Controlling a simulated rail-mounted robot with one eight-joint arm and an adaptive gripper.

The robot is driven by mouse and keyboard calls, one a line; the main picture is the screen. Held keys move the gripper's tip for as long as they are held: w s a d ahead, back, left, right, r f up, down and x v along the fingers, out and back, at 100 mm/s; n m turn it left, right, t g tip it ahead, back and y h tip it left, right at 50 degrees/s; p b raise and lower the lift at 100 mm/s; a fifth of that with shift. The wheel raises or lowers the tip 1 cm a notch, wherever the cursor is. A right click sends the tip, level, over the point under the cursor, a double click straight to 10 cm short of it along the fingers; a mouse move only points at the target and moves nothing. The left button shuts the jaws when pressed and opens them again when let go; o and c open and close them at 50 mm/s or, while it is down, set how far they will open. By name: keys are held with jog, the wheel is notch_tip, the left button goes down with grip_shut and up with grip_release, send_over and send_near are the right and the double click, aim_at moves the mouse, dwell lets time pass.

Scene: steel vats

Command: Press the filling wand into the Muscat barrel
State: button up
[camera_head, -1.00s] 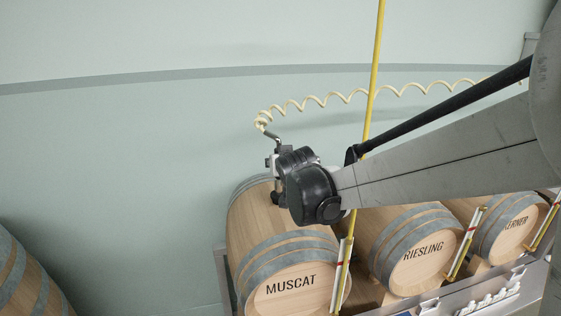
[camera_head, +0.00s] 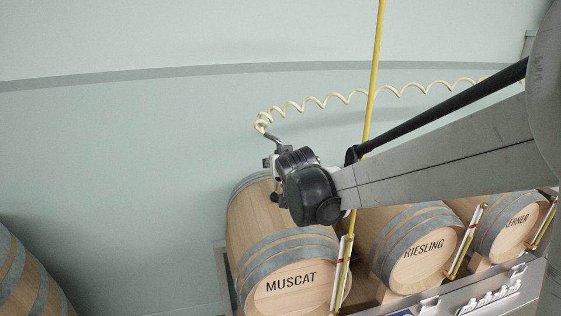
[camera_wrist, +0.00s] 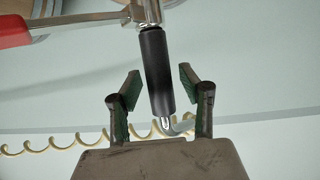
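The Muscat barrel (camera_head: 290,265) lies on its side at bottom centre of the head view, its label facing front. My gripper (camera_head: 270,163) is over its upper back part, mostly hidden by my wrist. In the wrist view my gripper's fingers (camera_wrist: 159,86) are spread with green pads, one on each side of the filling wand's black handle (camera_wrist: 157,75). A gap shows on both sides of the handle. The wand has a metal fitting at top and a red lever (camera_wrist: 14,32). Its bent metal pipe (camera_head: 272,137) joins a coiled hose. Whether its lower end is in the barrel is hidden.
The coiled cream hose (camera_head: 330,98) runs right along the wall. A yellow pole (camera_head: 375,60) passes behind my arm. The Riesling barrel (camera_head: 420,255) and another barrel (camera_head: 515,230) stand to the right on a metal rack (camera_head: 222,265). Another barrel (camera_head: 25,280) is at lower left.

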jog(key=shift+s, duration=0.1)
jog(key=v, duration=1.2)
jog(key=s+d+f+m+g+h, duration=0.2)
jog(key=s+d+f+g, duration=0.1)
jog(key=s+d, duration=0.95)
jog(key=s+d+f+g, duration=0.1)
jog(key=s+d+f, duration=0.2)
jog(key=s, duration=0.4)
jog(key=s+d+f+g, duration=0.2)
jog(key=s+d+f, duration=0.2)
jog(key=s, duration=0.4)
jog(key=shift+s+h, duration=0.3)
jog(key=shift+h, duration=0.1)
jog(key=shift+d+r, duration=0.1)
